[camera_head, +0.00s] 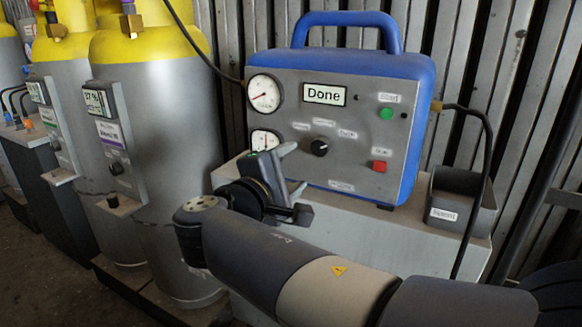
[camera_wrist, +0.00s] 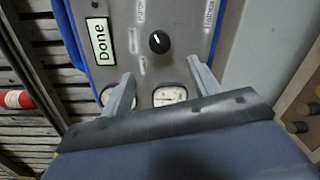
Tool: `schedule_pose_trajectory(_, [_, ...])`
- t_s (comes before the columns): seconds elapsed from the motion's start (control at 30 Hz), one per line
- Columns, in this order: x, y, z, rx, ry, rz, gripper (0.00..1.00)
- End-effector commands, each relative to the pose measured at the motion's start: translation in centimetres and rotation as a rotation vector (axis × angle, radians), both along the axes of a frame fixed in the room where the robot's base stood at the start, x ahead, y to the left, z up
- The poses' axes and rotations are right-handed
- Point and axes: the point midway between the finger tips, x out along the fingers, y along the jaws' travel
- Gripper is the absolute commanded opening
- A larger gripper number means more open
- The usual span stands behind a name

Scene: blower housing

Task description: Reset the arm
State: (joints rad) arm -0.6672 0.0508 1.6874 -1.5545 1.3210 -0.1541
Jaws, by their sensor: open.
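My gripper (camera_head: 291,169) is in front of the lower left of a blue and grey machine (camera_head: 345,167). Its two fingers are apart with nothing between them, and they also show in the wrist view (camera_wrist: 162,82). The machine has a display reading "Done" (camera_head: 324,95), a black knob (camera_head: 320,148), a green button (camera_head: 386,113) and a red button (camera_head: 379,167). One gauge (camera_head: 264,94) shows fully at its left; a lower gauge (camera_head: 264,140) is partly hidden by my gripper. In the wrist view the panel appears rotated, with the knob (camera_wrist: 159,42) beyond the fingers.
A dark open bin (camera_head: 460,205) with a label stands right of the machine on the grey bench (camera_head: 450,243). Grey cylinders with yellow tops (camera_head: 165,150) stand at the left, with small boxes on them. Black hoses run from both sides of the machine. A corrugated wall is behind.

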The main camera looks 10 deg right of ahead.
Motion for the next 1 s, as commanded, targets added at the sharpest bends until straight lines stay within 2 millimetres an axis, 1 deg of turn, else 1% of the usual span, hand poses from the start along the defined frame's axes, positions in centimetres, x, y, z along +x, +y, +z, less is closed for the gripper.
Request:
schedule_pose_trajectory(0.13, [0.3,-0.3,-0.1,0.0,0.0,-0.002,0.58])
schedule_pose_trajectory(0.23, [1.0,-0.8,-0.2,0.0,0.0,-0.003,0.58])
schedule_pose_trajectory(0.37, [2.4,-2.0,-0.3,-0.002,0.0,-0.006,0.58])
schedule_pose_trajectory(0.7, [6.8,-5.4,-0.6,-0.001,0.001,-0.004,0.58])
schedule_pose_trajectory(0.9, [8.5,-6.6,-0.6,-0.001,0.0,-0.002,0.58])
schedule_pose_trajectory(1.0, [8.6,-6.7,-0.4,-0.011,0.007,0.0,0.58])
